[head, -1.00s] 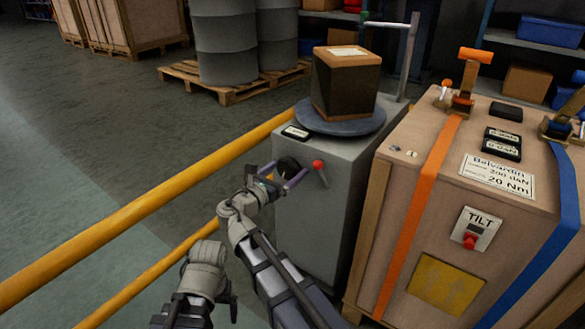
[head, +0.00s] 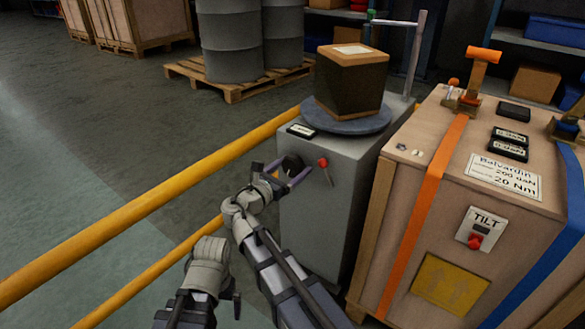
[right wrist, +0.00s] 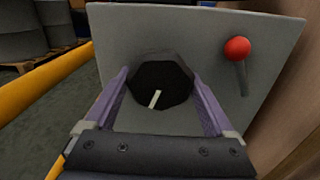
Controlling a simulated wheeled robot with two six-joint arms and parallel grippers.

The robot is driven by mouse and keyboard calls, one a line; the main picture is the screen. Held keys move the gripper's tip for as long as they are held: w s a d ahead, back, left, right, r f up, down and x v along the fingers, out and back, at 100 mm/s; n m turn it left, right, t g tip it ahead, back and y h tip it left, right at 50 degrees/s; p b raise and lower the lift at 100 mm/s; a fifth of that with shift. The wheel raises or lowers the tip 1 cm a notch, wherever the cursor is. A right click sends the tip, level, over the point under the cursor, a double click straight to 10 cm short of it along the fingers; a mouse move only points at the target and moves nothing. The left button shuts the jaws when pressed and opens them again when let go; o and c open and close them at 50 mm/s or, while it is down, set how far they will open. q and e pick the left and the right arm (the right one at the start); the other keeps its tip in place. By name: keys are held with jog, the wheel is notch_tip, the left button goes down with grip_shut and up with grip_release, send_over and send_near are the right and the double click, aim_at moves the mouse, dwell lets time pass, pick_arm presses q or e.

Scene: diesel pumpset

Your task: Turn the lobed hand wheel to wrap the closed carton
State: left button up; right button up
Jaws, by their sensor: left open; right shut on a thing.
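The carton (head: 350,80), brown with a pale label on top and darker lower sides, stands on the round grey turntable (head: 345,119) of a grey machine cabinet (head: 325,215). The black lobed hand wheel (head: 292,164) is on the cabinet's front; the right wrist view shows its dark face (right wrist: 165,80) with a white mark pointing down and slightly left. My right gripper (head: 290,177) is shut on the wheel, its purple fingers on either side of the rim (right wrist: 160,92). My left gripper (head: 233,298) is low, left of the cabinet, empty and partly hidden.
A red-knobbed lever (head: 323,164) is just right of the wheel. A large strapped crate (head: 400,200) stands close on the right. Yellow rails (head: 150,198) run along the left. Drums on a pallet (head: 235,83) stand behind. The left floor is clear.

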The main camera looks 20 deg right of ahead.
jog(key=m, duration=0.6)
jog(key=shift+m, duration=0.3)
jog(key=m, duration=0.5)
jog(key=shift+w+a+r+m, duration=0.1)
jog(key=shift+m, duration=0.2)
dwell(0.3)
jog(key=o, duration=1.1)
jog(key=shift+c, duration=0.2)
